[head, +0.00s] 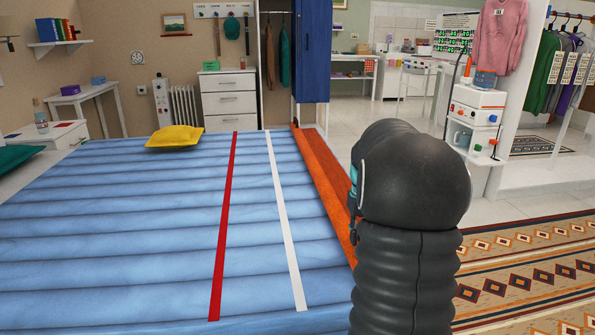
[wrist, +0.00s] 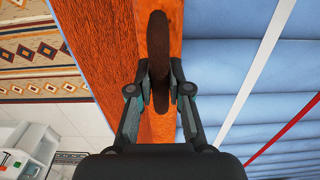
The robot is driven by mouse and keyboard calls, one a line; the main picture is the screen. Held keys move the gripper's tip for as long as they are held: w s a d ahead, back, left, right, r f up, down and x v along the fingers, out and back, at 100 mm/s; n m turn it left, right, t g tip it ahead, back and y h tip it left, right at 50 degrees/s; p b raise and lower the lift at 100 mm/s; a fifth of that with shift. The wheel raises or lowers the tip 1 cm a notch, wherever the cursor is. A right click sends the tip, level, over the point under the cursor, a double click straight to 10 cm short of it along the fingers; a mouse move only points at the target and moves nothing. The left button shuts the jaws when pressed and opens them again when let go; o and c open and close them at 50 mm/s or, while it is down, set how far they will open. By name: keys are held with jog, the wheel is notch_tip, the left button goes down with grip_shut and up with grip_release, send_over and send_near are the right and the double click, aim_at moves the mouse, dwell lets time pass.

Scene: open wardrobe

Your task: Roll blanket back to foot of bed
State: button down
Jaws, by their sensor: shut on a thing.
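The orange blanket (head: 318,165) lies as a long narrow band along the right edge of the blue bed (head: 120,215). It also shows in the wrist view (wrist: 110,45), with a rough wide part and a smoother strip beside it. My gripper (wrist: 160,78) is over this band, its two fingers shut on a dark brown elongated tab (wrist: 159,35) of the blanket. A red stripe (head: 226,215) and a white stripe (head: 281,215) cross the bed to the left of the blanket. In the head view my arm hides the near end of the blanket and most of the gripper.
A yellow cushion (head: 174,136) lies at the bed's far left. A patterned rug (head: 530,260) covers the floor at right. A white appliance stand (head: 475,120) and a blue wardrobe door (head: 313,50) stand beyond. The blue bed surface is otherwise clear.

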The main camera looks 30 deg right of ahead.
jog(key=shift+d, duration=0.1)
jog(key=s+d, duration=0.2)
jog(key=d, duration=0.5)
jog(key=shift+s+d, duration=0.2)
dwell(0.3)
jog(key=c, duration=0.8)
grip_release()
notch_tip(320, 180, up, 8)
dwell(0.5)
jog(key=shift+a, duration=0.15)
